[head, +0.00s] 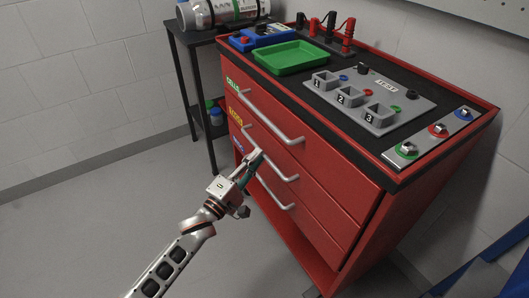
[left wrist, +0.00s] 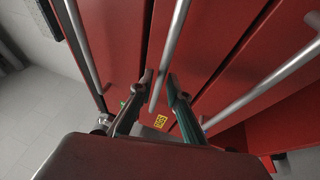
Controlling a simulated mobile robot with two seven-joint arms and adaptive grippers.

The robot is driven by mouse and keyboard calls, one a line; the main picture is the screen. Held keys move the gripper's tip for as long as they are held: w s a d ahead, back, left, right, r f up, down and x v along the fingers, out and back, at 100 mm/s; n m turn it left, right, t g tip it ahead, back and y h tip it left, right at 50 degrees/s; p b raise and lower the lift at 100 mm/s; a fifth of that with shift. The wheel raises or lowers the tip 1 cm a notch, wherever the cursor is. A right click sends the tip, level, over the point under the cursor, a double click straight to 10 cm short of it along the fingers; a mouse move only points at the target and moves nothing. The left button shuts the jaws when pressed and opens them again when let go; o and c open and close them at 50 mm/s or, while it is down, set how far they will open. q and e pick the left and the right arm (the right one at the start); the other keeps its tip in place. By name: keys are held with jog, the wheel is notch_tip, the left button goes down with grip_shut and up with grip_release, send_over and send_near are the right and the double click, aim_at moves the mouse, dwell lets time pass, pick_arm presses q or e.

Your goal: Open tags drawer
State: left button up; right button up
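A red cabinet (head: 362,232) has three stacked drawers, all shut, each with a grey bar handle. The top drawer has a green label (head: 233,86) and the middle one a yellow label (head: 235,116). The bottom drawer's label (head: 237,145) is small and partly hidden by my gripper; I cannot read it. My left gripper (head: 252,158) is at the middle drawer's handle (head: 282,173). In the left wrist view its fingers (left wrist: 159,82) are apart, one on each side of the middle handle (left wrist: 168,48), and the yellow label (left wrist: 160,122) shows between them. My right gripper is not in view.
On the cabinet top are a green tray (head: 290,57), a numbered test panel (head: 368,102) and colored switches. A dark side table (head: 178,33) with a cylinder stands at the left. The floor (head: 90,235) in front is clear. A blue object is at the lower right.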

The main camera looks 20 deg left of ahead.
pick_arm(q)
jog(key=shift+x, duration=1.65)
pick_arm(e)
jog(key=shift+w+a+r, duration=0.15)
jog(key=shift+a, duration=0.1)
pick_arm(q)
jog(key=shift+f, duration=0.15)
grip_shut()
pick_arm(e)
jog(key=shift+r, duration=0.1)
